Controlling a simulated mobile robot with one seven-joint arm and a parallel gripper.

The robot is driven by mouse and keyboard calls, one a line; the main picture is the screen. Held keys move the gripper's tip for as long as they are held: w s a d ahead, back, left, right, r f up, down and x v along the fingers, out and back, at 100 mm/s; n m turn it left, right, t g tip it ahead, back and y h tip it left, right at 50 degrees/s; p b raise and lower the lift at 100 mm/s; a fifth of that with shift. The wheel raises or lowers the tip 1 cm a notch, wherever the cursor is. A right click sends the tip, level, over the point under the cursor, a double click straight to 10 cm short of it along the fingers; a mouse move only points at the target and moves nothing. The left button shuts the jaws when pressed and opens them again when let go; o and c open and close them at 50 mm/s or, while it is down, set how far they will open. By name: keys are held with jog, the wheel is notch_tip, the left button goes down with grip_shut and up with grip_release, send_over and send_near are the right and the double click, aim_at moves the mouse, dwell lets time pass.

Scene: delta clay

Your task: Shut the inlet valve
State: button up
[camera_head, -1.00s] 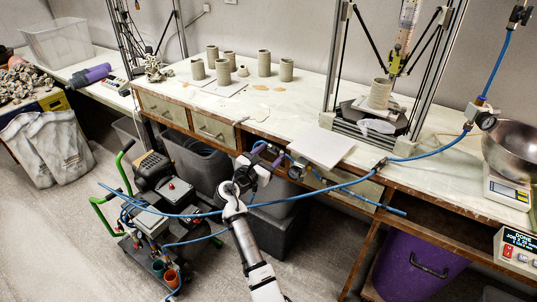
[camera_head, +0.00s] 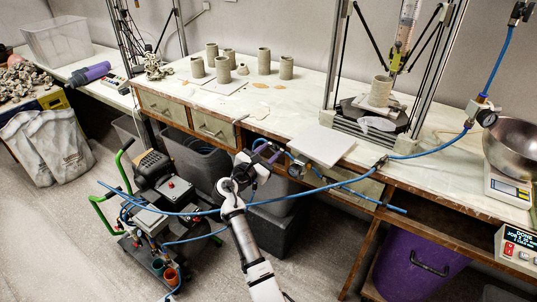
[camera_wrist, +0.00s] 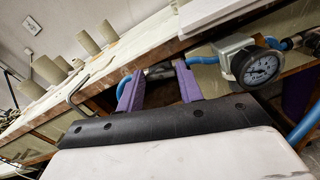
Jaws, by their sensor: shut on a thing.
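My gripper (camera_head: 272,152) is at the front edge of the bench, low against the wooden frame. In the wrist view its two purple fingers (camera_wrist: 158,78) stand apart, closed around a small grey fitting (camera_wrist: 160,71) on the blue air line. I take this fitting to be the inlet valve; its handle and its angle are mostly hidden by the fingers. The blue hose (camera_head: 335,187) runs along the bench front past the fingers. A round pressure gauge (camera_wrist: 258,69) with a black rim sits just right of the fingers on the same line.
A white board (camera_head: 321,145) lies on the bench top above the gripper. A wheeled compressor (camera_head: 152,170) with green handles stands at left, its blue hose crossing my arm. Grey bins (camera_head: 196,165) sit under the bench. A delta clay printer (camera_head: 380,95) stands at right.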

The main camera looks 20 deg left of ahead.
jog(key=m+g+h+b, duration=0.1)
jog(key=m, duration=0.4)
jog(key=shift+a+f+b, duration=0.1)
jog(key=shift+b, duration=0.3)
jog(key=m+g+h+b, duration=0.1)
jog(key=m, duration=0.4)
jog(key=shift+b, duration=0.3)
jog(key=m+g+b, duration=0.1)
jog(key=m, duration=0.4)
jog(key=shift+m+g+b, duration=0.5)
jog(key=shift+m+g, duration=0.2)
jog(key=shift+m, duration=1.2)
jog(key=o, duration=1)
jog(key=shift+r, duration=0.2)
jog(key=b+v, duration=0.2)
jog(key=v, duration=1.1)
jog(key=shift+s+r, duration=0.2)
jog(key=shift+s, duration=0.2)
